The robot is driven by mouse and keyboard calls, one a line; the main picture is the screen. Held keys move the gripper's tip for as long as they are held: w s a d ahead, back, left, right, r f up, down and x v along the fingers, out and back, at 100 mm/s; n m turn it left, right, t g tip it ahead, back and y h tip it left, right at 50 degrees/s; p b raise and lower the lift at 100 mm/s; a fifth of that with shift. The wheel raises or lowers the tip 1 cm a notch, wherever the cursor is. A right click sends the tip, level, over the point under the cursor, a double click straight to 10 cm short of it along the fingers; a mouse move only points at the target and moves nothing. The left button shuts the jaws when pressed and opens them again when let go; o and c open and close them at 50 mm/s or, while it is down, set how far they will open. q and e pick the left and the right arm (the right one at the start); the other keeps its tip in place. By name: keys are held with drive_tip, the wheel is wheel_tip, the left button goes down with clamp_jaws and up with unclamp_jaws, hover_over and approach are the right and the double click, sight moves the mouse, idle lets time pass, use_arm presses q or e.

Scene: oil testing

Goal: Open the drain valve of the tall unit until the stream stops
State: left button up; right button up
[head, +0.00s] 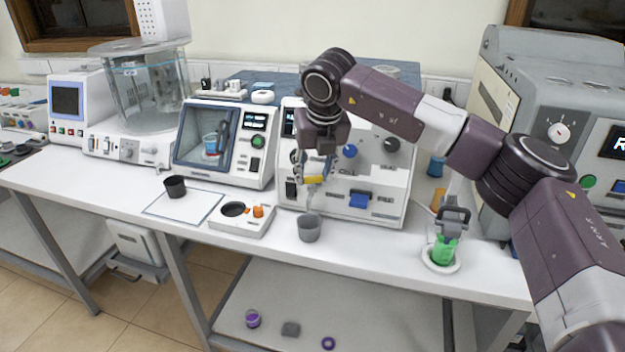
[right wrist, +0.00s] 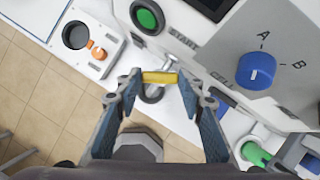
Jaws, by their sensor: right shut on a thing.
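The white unit (head: 370,177) with blue and dark knobs stands mid-bench. The drain valve's yellow handle (head: 313,180) is low on its front left side, above a small metal spout. My right gripper (head: 314,172) comes down from above and is shut on this handle. In the right wrist view the yellow handle (right wrist: 158,77) lies crosswise between the two fingertips (right wrist: 158,80). A grey cup (head: 309,229) stands on the bench below the spout. I cannot make out whether liquid is running between spout and cup. My left gripper is not in view.
A small white block with an orange knob (head: 258,211) sits left of the cup. A dark cup (head: 175,187) stands on a white sheet (head: 205,204). A green object (head: 444,250) stands in a round white holder at right. The bench's front edge is close to the cup.

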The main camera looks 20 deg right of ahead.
drive_tip(key=shift+d+n+y, duration=0.1)
drive_tip(key=shift+n+y, duration=0.2)
drive_tip(key=shift+n, duration=0.7)
drive_tip(key=n+y, duration=0.1)
drive_tip(key=n, duration=0.1)
drive_tip(key=shift+d+n, duration=0.15)
drive_tip(key=shift+n, duration=0.15)
drive_tip(key=n+y+p, duration=0.1)
drive_tip(key=n, duration=0.1)
drive_tip(key=shift+d+r+n+g+p, duration=0.1)
drive_tip(key=shift+r+n+g+p, duration=0.05)
drive_tip(key=shift+n+g+p, duration=0.2)
drive_tip(key=shift+w+d+n+g+y+p, duration=0.15)
drive_tip(key=shift+n+g+y+p, duration=0.3)
drive_tip(key=shift+n+p, duration=0.75)
drive_tip(key=shift+n, duration=0.45)
drive_tip(key=o, duration=1.2)
drive_tip(key=shift+c, duration=0.2)
